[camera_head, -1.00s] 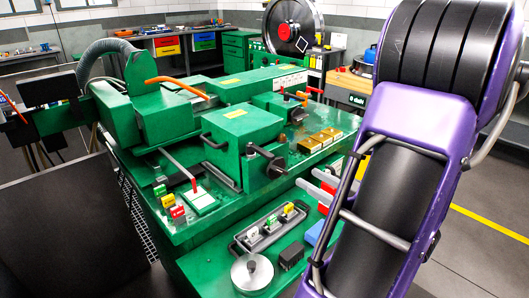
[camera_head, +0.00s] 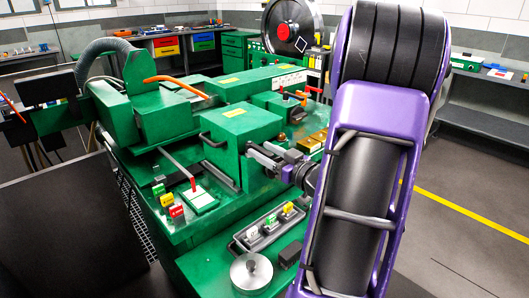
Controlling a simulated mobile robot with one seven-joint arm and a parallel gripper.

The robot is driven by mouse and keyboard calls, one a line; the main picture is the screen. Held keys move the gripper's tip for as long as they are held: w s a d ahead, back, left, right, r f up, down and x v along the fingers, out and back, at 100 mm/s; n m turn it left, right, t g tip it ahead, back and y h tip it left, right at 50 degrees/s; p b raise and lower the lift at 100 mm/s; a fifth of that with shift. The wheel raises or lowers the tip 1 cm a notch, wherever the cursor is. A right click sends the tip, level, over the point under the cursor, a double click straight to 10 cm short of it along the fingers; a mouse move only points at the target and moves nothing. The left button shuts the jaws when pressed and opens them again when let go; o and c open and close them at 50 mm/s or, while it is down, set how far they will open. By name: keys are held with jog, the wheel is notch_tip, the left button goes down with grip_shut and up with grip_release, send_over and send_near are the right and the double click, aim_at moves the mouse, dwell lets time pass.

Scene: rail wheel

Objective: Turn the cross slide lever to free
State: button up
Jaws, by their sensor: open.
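The green machine (camera_head: 235,150) fills the middle of the head view. A grey lever rod with a red end (camera_head: 193,184) slants over a white plate (camera_head: 200,198) on its near left deck. Levers with red and black knobs (camera_head: 304,95) stand farther back right. I cannot tell by label which is the cross slide lever. My gripper (camera_head: 254,151) is open, with its fingers pointing left in front of the green block's right side. The dark crank handle there is largely hidden by my gripper, and contact cannot be told. No object shows between the fingers.
Small coloured tags (camera_head: 171,205) stand at the left deck edge. A grey tray (camera_head: 268,228) with tags, a round metal disc with a knob (camera_head: 251,272) and a black block (camera_head: 290,254) lie on the near green shelf. My arm covers the right part of the machine.

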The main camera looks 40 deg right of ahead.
grip_shut()
dwell(1.4)
